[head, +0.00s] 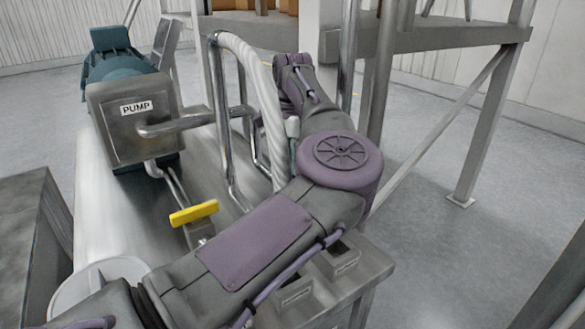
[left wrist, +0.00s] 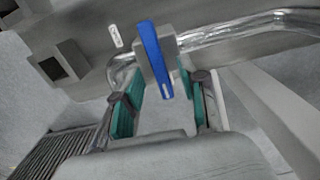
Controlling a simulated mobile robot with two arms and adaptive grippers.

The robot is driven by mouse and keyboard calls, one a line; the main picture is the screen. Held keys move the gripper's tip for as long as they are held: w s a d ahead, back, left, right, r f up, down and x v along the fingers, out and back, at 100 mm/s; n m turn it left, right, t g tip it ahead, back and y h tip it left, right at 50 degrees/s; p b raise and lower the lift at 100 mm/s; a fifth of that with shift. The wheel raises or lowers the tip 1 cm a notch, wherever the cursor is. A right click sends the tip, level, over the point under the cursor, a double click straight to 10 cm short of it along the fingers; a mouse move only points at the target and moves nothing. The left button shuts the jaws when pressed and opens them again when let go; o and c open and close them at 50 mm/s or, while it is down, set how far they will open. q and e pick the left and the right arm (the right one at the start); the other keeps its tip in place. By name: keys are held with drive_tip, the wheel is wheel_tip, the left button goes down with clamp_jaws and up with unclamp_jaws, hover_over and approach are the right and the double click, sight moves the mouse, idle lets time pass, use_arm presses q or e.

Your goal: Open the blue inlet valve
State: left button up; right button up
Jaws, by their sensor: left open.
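The blue inlet valve handle (left wrist: 154,58) shows in the left wrist view as a flat blue bar in front of a grey metal valve body on a pipe (left wrist: 250,34). My left gripper (left wrist: 160,82) is open, its teal-padded fingers on either side of the bar's lower end. Gaps show between bar and pads, and nothing is clasped. In the head view my left arm crosses the middle and hides the blue handle; the gripper is mostly hidden behind the arm and hose. My right gripper is in neither view.
In the head view a yellow handle (head: 194,213) sits on the machine's top, near the pump box (head: 133,112). A pale hose (head: 258,92) and steel pipes stand close behind my arm. A metal platform frame (head: 462,38) rises at the right. Open floor lies to the right.

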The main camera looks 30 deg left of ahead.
use_arm(q)
drive_tip(key=shift+f, duration=0.6)
drive_tip(key=shift+s+f, duration=0.1)
drive_tip(key=shift+f, duration=0.25)
drive_tip(key=shift+f+p, duration=0.25)
drive_tip(key=shift+p, duration=0.05)
drive_tip(key=shift+f, duration=0.2)
drive_tip(key=shift+c, duration=0.2)
clamp_jaws()
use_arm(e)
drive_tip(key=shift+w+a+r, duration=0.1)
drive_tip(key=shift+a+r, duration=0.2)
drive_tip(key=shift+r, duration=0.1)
